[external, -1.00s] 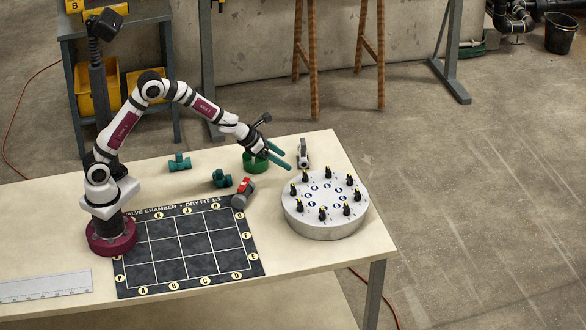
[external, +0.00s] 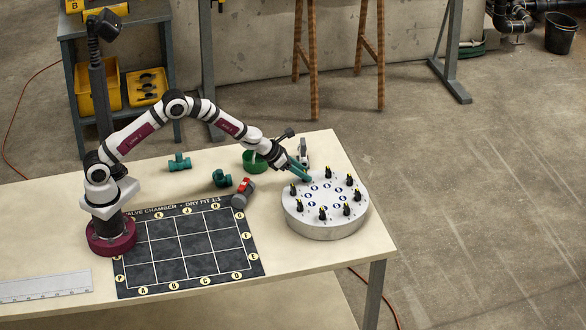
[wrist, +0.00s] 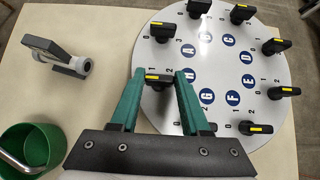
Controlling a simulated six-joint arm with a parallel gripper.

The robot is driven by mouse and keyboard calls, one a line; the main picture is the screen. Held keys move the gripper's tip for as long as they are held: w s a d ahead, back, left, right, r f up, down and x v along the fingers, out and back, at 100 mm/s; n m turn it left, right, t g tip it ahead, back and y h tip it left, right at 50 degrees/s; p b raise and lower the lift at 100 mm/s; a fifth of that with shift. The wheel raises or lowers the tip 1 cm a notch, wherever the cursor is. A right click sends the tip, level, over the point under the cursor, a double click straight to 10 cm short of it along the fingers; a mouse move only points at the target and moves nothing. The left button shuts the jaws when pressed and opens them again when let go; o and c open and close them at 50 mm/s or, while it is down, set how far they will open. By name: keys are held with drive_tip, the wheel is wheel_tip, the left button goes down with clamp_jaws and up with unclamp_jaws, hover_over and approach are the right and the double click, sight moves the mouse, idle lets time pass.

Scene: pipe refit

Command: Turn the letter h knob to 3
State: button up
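A round light-grey dial plate (external: 322,228) carries several black knobs with yellow marks around its rim and blue letter discs inside them. In the wrist view, one knob (wrist: 158,79) lies between my fingertips. The blue disc nearest it (wrist: 190,72) appears to be the letter h, though it is small. My gripper (wrist: 160,76) has two green fingers, spread open, with gaps on both sides of this knob. In the external view my gripper (external: 302,175) is at the plate's back-left edge. Whether the fingers reach down around the knob or are above it is unclear.
Neighbouring knobs (wrist: 162,31) stand close by on the plate. A grey-and-white fitting (external: 303,152) and a green container (external: 254,162) are behind my gripper. Green fittings (external: 180,162) and a red-handled valve (external: 243,192) lie left, near the dark grid mat (external: 185,248).

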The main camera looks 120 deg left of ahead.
clamp_jaws()
drive_tip(key=shift+s+m, duration=0.1)
drive_tip(key=shift+m, duration=0.2)
drive_tip(key=m+h, duration=0.1)
drive_tip(key=m+t+h, duration=0.1)
drive_tip(key=m, duration=0.1)
drive_tip(key=m+t+h, duration=0.1)
drive_tip(key=shift+s+a+m, duration=0.15)
drive_tip(key=shift+a+m, duration=0.1)
drive_tip(key=shift+m, duration=0.05)
drive_tip(key=m+h, duration=0.4)
drive_tip(key=m, duration=0.1)
drive_tip(key=shift+a+t, duration=0.2)
drive_tip(key=shift+t, duration=0.1)
drive_tip(key=shift+m+h, duration=0.3)
drive_tip(key=shift+h, duration=0.1)
drive_tip(key=o, duration=0.6)
unclamp_jaws()
